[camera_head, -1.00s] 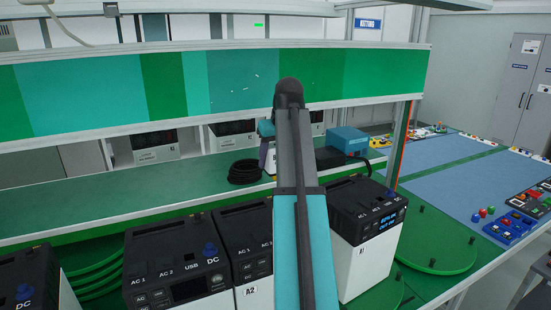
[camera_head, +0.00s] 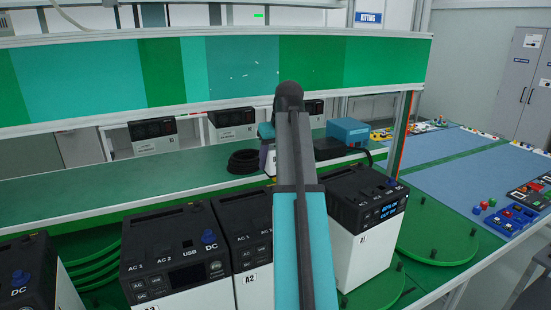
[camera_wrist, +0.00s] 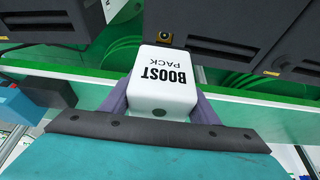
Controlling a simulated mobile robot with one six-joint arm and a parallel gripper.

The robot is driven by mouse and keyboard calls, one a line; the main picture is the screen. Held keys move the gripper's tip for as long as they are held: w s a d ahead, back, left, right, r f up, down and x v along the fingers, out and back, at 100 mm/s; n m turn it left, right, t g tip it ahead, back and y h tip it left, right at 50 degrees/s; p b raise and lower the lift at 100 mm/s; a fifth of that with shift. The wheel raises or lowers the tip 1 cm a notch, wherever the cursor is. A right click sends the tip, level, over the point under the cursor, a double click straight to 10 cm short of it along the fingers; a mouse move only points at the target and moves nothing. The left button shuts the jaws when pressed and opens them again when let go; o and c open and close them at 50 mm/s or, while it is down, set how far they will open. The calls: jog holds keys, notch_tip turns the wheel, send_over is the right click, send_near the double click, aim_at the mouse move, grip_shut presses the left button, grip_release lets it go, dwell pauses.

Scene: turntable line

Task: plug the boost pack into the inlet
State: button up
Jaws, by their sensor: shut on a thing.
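My gripper (camera_wrist: 160,105) is shut on the boost pack (camera_wrist: 165,80), a white block with black lettering that reads upside down in the wrist view. Purple fingers hold it on its left and right sides. In the head view my arm hides most of the gripper; a sliver of the white pack (camera_head: 271,163) shows behind it, above the green bench. In the wrist view a small yellow-rimmed socket (camera_wrist: 165,39) sits on a dark housing just beyond the pack's far end; I cannot tell whether it is the inlet. The pack appears apart from it.
Black-topped white power stations stand in front: one marked A2 (camera_head: 242,235), one with a lit display (camera_head: 365,205), and others left. A black cable coil (camera_head: 243,162) and a blue box (camera_head: 348,131) lie on the green bench (camera_head: 110,190). A green panel (camera_head: 230,75) spans above.

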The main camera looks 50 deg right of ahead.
jog(key=shift+f+b, duration=0.3)
jog(key=shift+f, duration=0.95)
jog(key=shift+f, duration=1.35)
dwell(2.1)
jog(key=o, duration=1.9)
jog(key=shift+c, duration=0.2)
jog(key=shift+f, duration=0.1)
jog(key=shift+s, duration=0.1)
jog(key=b+v, duration=0.4)
jog(key=v, duration=1)
jog(key=shift+f, duration=0.1)
